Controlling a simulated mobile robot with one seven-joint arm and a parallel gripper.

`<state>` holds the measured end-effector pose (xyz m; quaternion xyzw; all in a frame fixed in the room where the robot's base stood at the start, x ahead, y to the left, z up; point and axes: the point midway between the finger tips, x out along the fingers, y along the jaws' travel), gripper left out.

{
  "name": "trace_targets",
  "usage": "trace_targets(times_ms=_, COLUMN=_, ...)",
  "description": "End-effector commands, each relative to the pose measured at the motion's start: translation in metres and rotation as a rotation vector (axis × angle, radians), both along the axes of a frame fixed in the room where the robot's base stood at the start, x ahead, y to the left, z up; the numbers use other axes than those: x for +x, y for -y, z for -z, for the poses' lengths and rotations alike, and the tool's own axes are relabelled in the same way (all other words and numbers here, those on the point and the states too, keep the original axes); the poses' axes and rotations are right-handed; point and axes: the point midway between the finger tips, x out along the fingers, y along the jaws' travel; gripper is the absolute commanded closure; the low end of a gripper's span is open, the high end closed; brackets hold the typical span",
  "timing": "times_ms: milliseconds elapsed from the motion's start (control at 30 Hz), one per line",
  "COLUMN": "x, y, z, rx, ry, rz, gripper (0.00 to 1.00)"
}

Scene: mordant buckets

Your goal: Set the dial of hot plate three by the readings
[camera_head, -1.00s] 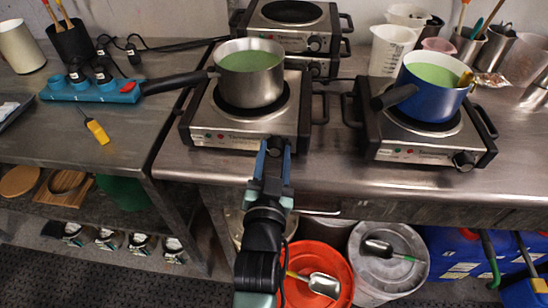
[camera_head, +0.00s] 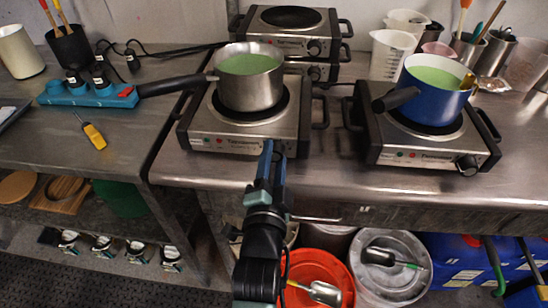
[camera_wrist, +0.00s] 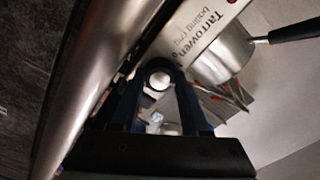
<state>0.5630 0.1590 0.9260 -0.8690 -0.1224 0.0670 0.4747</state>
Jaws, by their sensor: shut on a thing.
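A steel pot (camera_head: 250,90) of pale green liquid stands on the left front hot plate (camera_head: 235,144). My gripper (camera_head: 272,150) is at this plate's front panel, over its dial. In the wrist view the fingers (camera_wrist: 158,80) close around the round dial (camera_wrist: 158,74), with the lettered panel (camera_wrist: 205,32) tilted behind it. In the head view the fingers hide the dial, and its setting cannot be read. A blue pot (camera_head: 433,95) of green liquid stands on the right hot plate (camera_head: 430,156), whose dial (camera_head: 467,165) is free. A yellow probe thermometer (camera_head: 93,135) lies on the left bench; no reading is legible.
Stacked hot plates (camera_head: 293,35) stand at the back. The left pot's long black handle (camera_head: 172,84) sticks out leftward, near a blue power strip (camera_head: 90,95). Below the bench edge are a red bucket (camera_head: 322,268) and a grey lidded bucket (camera_head: 398,285).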

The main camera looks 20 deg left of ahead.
Motion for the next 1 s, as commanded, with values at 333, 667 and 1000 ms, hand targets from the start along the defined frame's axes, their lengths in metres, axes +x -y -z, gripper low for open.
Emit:
trace_targets(times_ms=333, x=-0.0002, y=0.0001, z=0.001, rx=0.057, ry=-0.019, rz=0.0, gripper=1.0)
trace_targets(times_ms=667, x=-0.0002, y=0.0001, z=0.0012, rx=0.058, ry=-0.019, rz=0.0, gripper=1.0)
trace_targets(times_ms=1000, x=-0.0001, y=0.0, z=0.0006, rx=0.057, ry=-0.017, rz=0.001, gripper=0.25)
